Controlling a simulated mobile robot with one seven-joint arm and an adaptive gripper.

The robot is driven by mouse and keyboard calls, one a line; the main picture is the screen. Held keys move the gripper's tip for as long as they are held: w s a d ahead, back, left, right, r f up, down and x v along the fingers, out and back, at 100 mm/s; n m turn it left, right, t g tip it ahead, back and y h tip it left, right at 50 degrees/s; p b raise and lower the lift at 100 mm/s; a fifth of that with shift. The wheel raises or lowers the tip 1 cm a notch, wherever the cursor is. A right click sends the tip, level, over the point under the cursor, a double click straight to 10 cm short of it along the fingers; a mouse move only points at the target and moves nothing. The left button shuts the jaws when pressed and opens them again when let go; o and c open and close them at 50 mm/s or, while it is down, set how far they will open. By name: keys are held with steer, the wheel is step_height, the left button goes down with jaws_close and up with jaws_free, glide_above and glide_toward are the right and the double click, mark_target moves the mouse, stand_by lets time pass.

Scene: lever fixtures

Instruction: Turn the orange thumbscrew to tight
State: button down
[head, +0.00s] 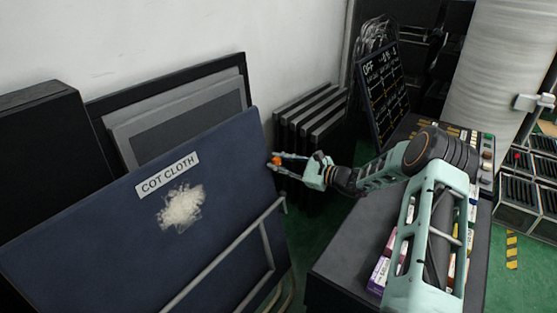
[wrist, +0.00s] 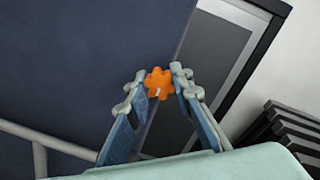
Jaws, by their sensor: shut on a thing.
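The orange thumbscrew (wrist: 158,84) is a small lobed knob at the edge of the dark blue board (head: 120,230), seen between my fingertips in the wrist view. A small white mark shows on its lower part. In the head view the thumbscrew (head: 276,161) is a small orange spot at the board's upper right edge. My gripper (wrist: 159,85) is shut on it, with one finger on each side. It also shows in the head view (head: 277,162), reaching in from the right. The thumbscrew's mount behind it is hidden.
The board has a "COT CLOTH" label (head: 168,172) and a grey tubular frame (head: 225,255) in front. Grey-faced panels (head: 180,115) lean on the wall behind it. Several dark slabs (head: 312,115) stand beyond my gripper. A dark cabinet (head: 340,255) with coloured boxes is below my arm.

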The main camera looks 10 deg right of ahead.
steer(key=shift+m, duration=0.5)
steer(key=c, duration=1.7)
jaws_free()
steer(key=v, duration=1.2)
steer(key=shift+s, duration=0.1)
